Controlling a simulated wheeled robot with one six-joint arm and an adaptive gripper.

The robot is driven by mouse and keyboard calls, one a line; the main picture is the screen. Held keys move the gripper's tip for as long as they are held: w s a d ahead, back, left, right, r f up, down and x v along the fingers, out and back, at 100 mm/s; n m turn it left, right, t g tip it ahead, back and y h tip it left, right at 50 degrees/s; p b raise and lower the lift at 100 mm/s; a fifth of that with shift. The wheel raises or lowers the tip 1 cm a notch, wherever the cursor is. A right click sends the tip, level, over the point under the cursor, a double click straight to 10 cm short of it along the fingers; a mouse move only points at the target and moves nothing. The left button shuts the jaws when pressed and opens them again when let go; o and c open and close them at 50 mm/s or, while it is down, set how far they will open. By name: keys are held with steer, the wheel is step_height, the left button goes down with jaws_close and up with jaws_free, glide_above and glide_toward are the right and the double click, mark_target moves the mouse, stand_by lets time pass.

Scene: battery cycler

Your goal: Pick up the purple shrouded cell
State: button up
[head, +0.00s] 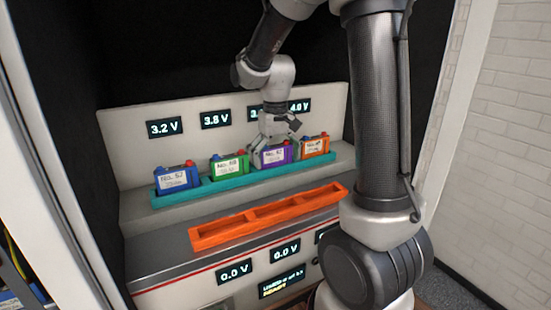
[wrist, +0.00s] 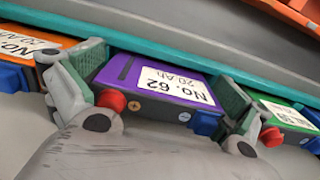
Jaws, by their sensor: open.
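The purple cell (head: 275,156) stands in the teal rack (head: 230,184), between the green cell (head: 229,164) and the orange cell (head: 315,147). In the wrist view the purple cell (wrist: 160,84) carries a white label reading No. 62, 20 Ah, with a red and a blue terminal. My gripper (head: 272,150) is over the purple cell. In the wrist view my open gripper (wrist: 163,98) has one green-padded finger on each side of the cell. The left finger looks very near the cell's side; I cannot tell whether either finger touches it.
A blue cell (head: 177,178) stands at the rack's left end. An empty orange tray (head: 225,230) lies on the lower ledge in front. Voltage displays (head: 164,128) line the back panel. The neighbouring green and orange cells leave narrow gaps for the fingers.

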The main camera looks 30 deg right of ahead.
mark_target(275, 146)
steer(key=c, duration=1.1)
steer(key=shift+o, duration=0.2)
steer(key=shift+r, duration=0.1)
step_height(275, 146, up, 10)
steer(key=shift+a, duration=0.1)
